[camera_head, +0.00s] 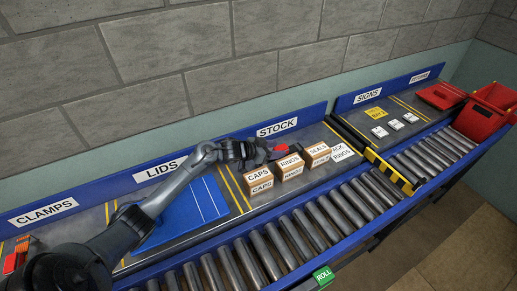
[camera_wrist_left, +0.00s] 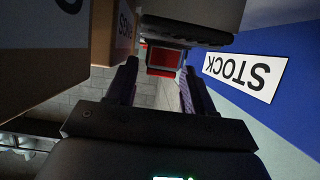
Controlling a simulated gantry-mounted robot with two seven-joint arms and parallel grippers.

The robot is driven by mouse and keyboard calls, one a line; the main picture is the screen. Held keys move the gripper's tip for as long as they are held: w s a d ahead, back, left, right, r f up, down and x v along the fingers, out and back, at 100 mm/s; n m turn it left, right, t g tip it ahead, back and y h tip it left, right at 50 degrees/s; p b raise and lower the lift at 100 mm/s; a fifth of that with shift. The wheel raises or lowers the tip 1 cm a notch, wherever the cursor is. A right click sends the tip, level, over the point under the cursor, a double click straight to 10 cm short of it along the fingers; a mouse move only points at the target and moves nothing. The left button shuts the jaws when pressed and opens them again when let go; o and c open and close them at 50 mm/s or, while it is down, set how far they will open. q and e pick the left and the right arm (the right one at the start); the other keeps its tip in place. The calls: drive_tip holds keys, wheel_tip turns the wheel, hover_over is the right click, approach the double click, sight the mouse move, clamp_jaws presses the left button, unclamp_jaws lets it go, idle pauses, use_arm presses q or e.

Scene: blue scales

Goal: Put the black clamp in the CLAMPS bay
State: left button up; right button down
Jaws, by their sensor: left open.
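My left gripper (camera_head: 264,152) reaches in behind the CAPS box, along the STOCK wall. In the left wrist view its two fingers (camera_wrist_left: 156,82) are open and apart. A red part (camera_wrist_left: 162,60) shows beyond and between the fingertips, beside a dark body; I cannot tell whether they belong to the black clamp. A red piece (camera_head: 281,149) also shows behind the boxes in the head view, mostly hidden. The CLAMPS bay lies at the far left under its CLAMPS label (camera_head: 44,212), with red and orange clamps (camera_head: 15,256) in it. My right gripper is not in view.
Boxes marked CAPS (camera_head: 259,180), RINGS (camera_head: 290,166) and SEALS (camera_head: 317,154) stand close in front of the gripper. A blue mat (camera_head: 184,218) lies in the LIDS bay under my arm. A roller conveyor (camera_head: 290,240) runs along the front.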

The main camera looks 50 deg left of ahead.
use_arm(q)
drive_tip(key=p+v, duration=0.1)
drive_tip(key=v, duration=0.7)
drive_tip(key=shift+f+p, duration=0.1)
drive_tip(key=shift+p, duration=0.25)
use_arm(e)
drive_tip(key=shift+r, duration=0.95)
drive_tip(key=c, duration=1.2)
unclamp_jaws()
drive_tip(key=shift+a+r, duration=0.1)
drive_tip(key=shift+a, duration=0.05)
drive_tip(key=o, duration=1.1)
use_arm(q)
drive_tip(key=shift+s+a+r, duration=0.1)
drive_tip(key=shift+s+r, duration=0.15)
drive_tip(key=shift+s, duration=0.15)
